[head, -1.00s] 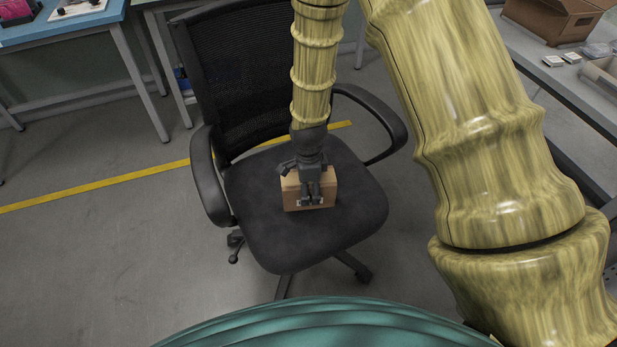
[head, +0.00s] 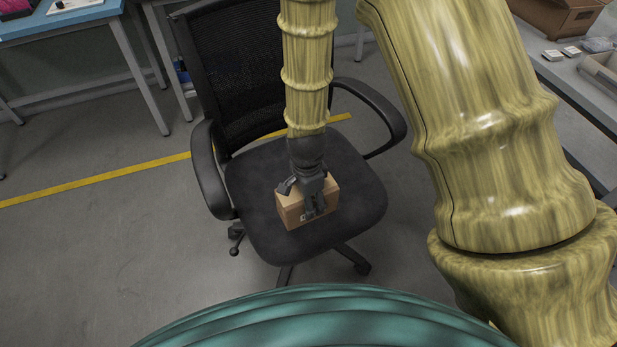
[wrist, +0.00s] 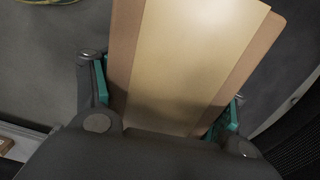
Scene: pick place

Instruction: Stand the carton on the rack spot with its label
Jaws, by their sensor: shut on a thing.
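A brown cardboard carton (head: 291,209) is over the black seat of an office chair (head: 262,172) in the head view. My gripper (head: 315,207) reaches down from above and is shut on the carton. In the wrist view the carton (wrist: 190,60) fills the middle, with a paler strip along its face. The gripper's teal-padded fingers (wrist: 165,117) press on both sides of it. A small pale mark shows low on the carton's near face, partly covered by a finger. I cannot tell how far the carton is above the seat. No rack spot is recognisable.
The chair's armrests (head: 209,172) and mesh back (head: 240,75) stand around the carton. A grey table (head: 580,85) at the right holds an open cardboard box (head: 560,14) and small items. A blue-topped table (head: 60,22) is at the far left. Grey floor (head: 110,240) is clear at the left.

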